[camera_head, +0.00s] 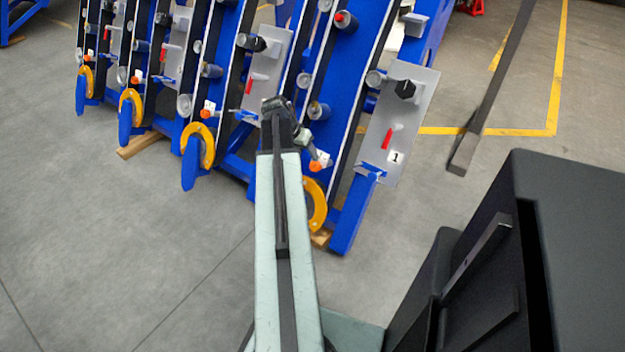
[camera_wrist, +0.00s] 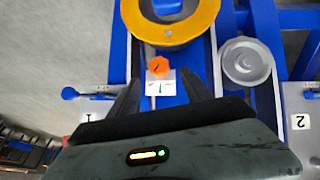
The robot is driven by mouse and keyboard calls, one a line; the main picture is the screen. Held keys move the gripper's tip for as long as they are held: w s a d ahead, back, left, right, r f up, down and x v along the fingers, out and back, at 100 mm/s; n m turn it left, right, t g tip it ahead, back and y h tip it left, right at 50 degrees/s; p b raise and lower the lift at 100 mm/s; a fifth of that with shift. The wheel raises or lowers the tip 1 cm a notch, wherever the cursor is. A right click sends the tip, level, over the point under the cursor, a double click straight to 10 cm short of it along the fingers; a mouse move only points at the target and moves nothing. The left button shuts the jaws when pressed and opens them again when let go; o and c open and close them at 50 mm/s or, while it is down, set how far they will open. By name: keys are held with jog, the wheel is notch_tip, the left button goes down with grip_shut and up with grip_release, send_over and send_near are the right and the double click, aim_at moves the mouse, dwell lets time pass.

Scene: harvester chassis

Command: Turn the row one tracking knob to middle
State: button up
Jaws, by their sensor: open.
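The row one tracking knob (camera_wrist: 158,67) is a small orange knob with a dark pointer mark that looks tilted; its exact setting is too small to read. A white label plate (camera_wrist: 160,84) with a green mark sits against it. The knob also shows in the head view (camera_head: 315,166), low on the blue row beside the plate marked 1. My gripper (camera_wrist: 160,88) is open and empty, its black fingers spread to either side of the label, with the knob just beyond the tips. I see no contact. In the head view my arm partly hides the gripper.
A yellow ring (camera_wrist: 172,30) lies just beyond the knob, and a grey roller (camera_wrist: 246,62) is to its right. The grey plate marked 1 (camera_head: 418,90) carries a black knob (camera_head: 404,89) and a red handle (camera_head: 387,138). Open floor (camera_head: 120,240) lies in front.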

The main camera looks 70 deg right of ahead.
aim_at(313, 165)
jog(key=b+x, duration=0.7)
jog(key=x, duration=0.1)
jog(key=shift+r, duration=0.15)
